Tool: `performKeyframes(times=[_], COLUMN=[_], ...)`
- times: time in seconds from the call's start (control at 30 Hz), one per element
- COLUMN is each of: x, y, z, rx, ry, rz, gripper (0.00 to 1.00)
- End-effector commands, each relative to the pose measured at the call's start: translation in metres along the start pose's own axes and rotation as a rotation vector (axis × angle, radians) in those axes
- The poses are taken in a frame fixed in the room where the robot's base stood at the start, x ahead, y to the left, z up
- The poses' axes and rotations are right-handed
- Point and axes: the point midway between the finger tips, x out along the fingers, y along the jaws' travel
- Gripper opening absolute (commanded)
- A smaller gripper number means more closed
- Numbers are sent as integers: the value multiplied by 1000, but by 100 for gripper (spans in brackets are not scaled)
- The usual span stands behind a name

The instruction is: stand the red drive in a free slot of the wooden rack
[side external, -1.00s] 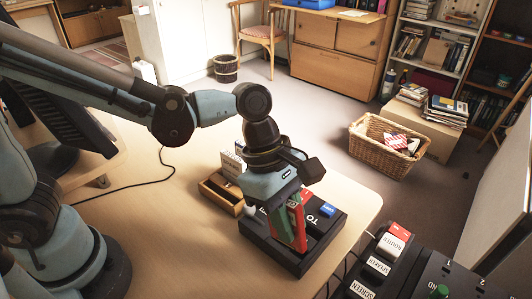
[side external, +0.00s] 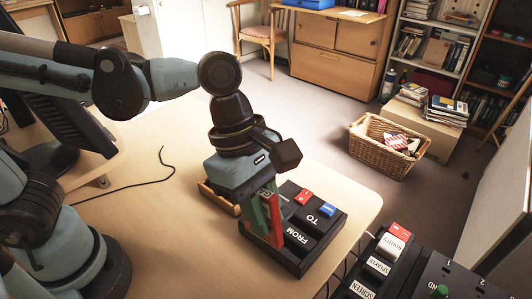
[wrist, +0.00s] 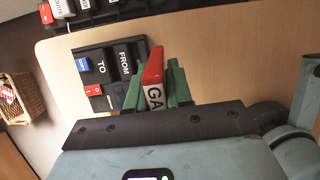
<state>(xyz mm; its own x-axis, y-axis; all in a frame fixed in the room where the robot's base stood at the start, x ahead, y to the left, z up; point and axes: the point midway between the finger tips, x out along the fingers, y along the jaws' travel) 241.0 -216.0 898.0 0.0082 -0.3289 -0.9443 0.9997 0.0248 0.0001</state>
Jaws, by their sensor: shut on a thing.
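My gripper (side external: 264,216) has green fingers and is shut on the red drive (side external: 275,222). The drive is held upright, and in the wrist view the red drive (wrist: 153,68) shows a white label reading "GA", partly hidden by the gripper. Drive and fingers are at the left side of the black tray (side external: 290,262) marked FROM and TO; whether they are clear of it I cannot tell. The wooden rack (side external: 218,201) is mostly hidden behind my gripper; only its left edge shows, so its slots cannot be seen. It is not in the wrist view.
The tray holds a small red piece (side external: 304,197) and a blue piece (side external: 327,210). A black cable (side external: 140,184) lies on the table. The table's right corner is bare.

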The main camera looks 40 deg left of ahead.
Motion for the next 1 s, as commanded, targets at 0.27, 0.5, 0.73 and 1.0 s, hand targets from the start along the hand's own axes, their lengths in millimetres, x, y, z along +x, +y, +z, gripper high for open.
performKeyframes(times=[0.27,0.5,0.73,1.0], x=[-12,-23,-25,-5], y=[52,67,69,69], z=[-91,-157,-181,-188], rx=[-27,-33,-30,-29], ry=[81,136,157,158], rz=[6,8,8,7], gripper=[0,0,0,0])
